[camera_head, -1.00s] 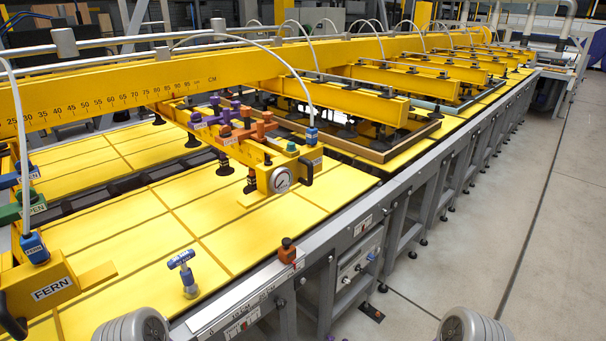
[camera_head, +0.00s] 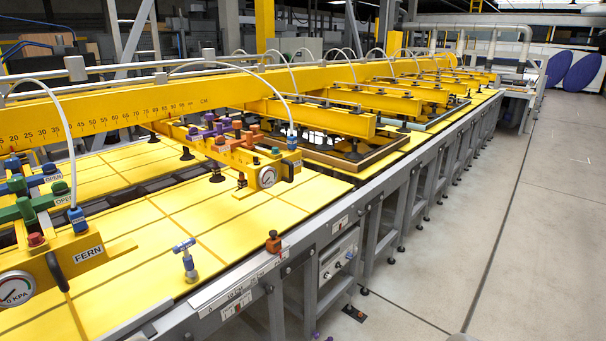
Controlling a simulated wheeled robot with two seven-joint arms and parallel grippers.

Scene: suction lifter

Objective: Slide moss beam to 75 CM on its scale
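A yellow cross beam (camera_head: 238,157) with a round gauge (camera_head: 267,177) and a black end handle (camera_head: 291,171) lies across the yellow table pads; its name plate is too small to read. Purple and orange valves sit on top of it. Its far end meets the rail with the CM scale (camera_head: 100,113) somewhere around the 70s or 80s; the exact reading is not legible. Neither of my grippers is in view.
A blue-topped valve (camera_head: 186,260) stands on the pads between the beams. Several more beams (camera_head: 318,117) stand farther back over a brown-framed panel. The floor (camera_head: 500,260) on the right is clear.

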